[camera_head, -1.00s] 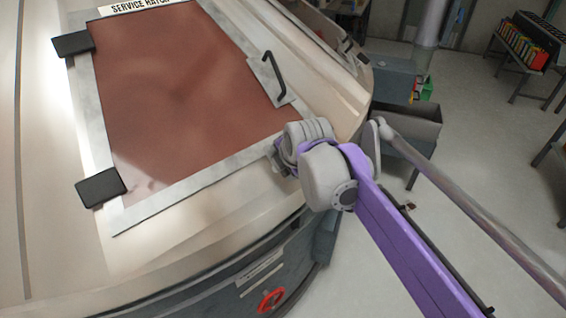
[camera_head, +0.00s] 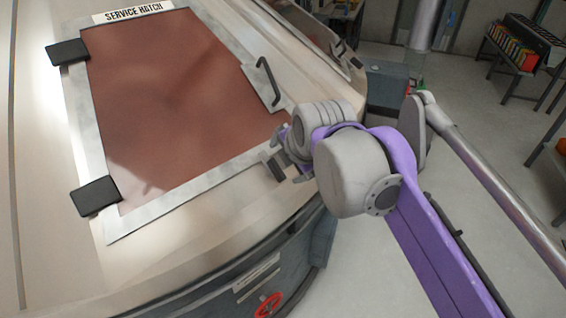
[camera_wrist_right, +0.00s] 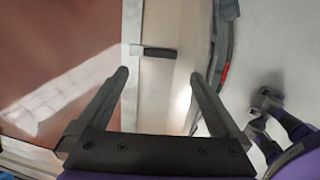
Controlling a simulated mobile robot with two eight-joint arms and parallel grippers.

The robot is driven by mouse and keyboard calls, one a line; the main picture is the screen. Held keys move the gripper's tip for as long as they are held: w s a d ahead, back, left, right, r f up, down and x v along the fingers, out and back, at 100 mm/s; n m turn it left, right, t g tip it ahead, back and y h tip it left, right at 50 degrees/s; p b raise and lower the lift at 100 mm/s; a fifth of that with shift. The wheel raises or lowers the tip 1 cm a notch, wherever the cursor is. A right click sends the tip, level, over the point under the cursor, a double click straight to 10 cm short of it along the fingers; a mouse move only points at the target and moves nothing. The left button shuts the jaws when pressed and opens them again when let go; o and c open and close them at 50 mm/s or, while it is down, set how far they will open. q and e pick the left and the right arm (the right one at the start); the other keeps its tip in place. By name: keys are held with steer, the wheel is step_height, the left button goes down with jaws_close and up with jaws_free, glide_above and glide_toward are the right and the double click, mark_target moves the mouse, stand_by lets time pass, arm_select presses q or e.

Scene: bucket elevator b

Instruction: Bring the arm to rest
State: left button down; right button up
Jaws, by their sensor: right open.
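My right arm comes in from the lower right of the head view, purple with grey joints. Its gripper (camera_head: 277,155) is small and partly hidden behind the wrist, over the near right corner of the hatch frame. In the right wrist view the gripper (camera_wrist_right: 157,78) is open, its two dark fingers wide apart with nothing between them. The reddish-brown service hatch (camera_head: 165,95) lies flat in its grey frame, with a dark handle (camera_head: 267,82) at its right side. The handle is clear of the gripper. My left gripper does not show clearly in either view.
The cream machine casing (camera_head: 190,235) curves away below the hatch, with a red handwheel (camera_head: 268,304) on its dark lower side. A rack of coloured items (camera_head: 510,48) stands at the far right.

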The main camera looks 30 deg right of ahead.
steer(key=shift+s+r, duration=0.2)
steer(key=shift+r, duration=0.05)
stand_by(0.3)
steer(key=s+a+f+m, duration=0.2)
steer(key=s+f+m, duration=0.2)
steer(key=f+m, duration=0.2)
steer(key=s+a+f+m+g+y, duration=0.1)
steer(key=s+a+f+m, duration=0.2)
steer(key=f+m, duration=0.3)
steer(key=s+a+f+m, duration=0.3)
steer(key=s+f+m, duration=0.3)
steer(key=f, duration=0.7)
steer(key=shift+a+m+g, duration=0.2)
steer(key=shift+m+g, duration=0.2)
steer(key=shift+m, duration=0.2)
